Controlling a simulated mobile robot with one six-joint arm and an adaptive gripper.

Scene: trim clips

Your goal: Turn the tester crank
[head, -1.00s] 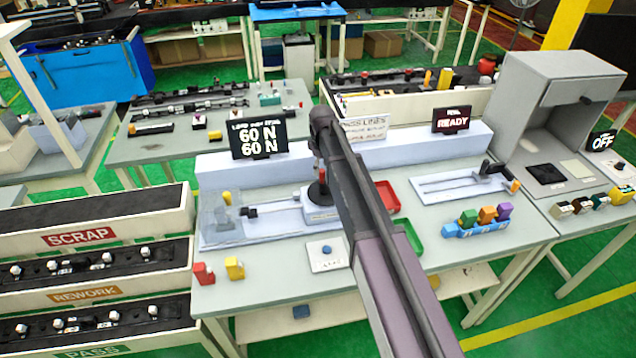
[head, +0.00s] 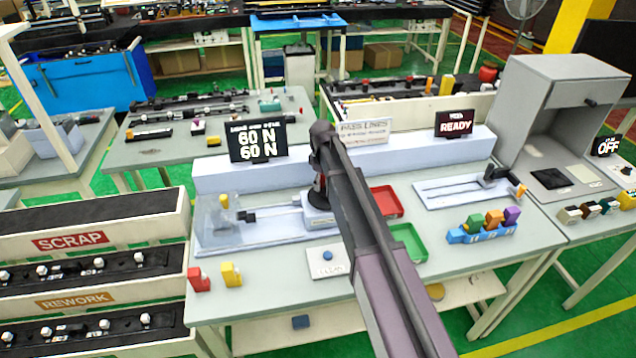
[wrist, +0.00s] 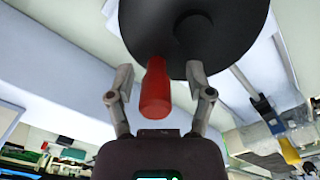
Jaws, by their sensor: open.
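The tester crank (wrist: 250,15) is a black disc with a red handle (wrist: 155,92), seen close up in the wrist view. My gripper (wrist: 160,75) is open, with one finger on each side of the red handle. A gap shows between the handle and each finger. In the head view the tester (head: 270,233) is a pale blue-grey rig on the bench, with a clear guard at its left end. There the crank and my gripper are mostly hidden by my arm. The force display (head: 257,142) behind the tester reads 60 N on two lines.
A red tray (head: 388,203) and a green tray (head: 408,242) lie right of my arm. A plate with a blue button (head: 327,256) and red and yellow blocks (head: 215,277) sit in front of the tester. A READY sign (head: 454,123) stands at the back.

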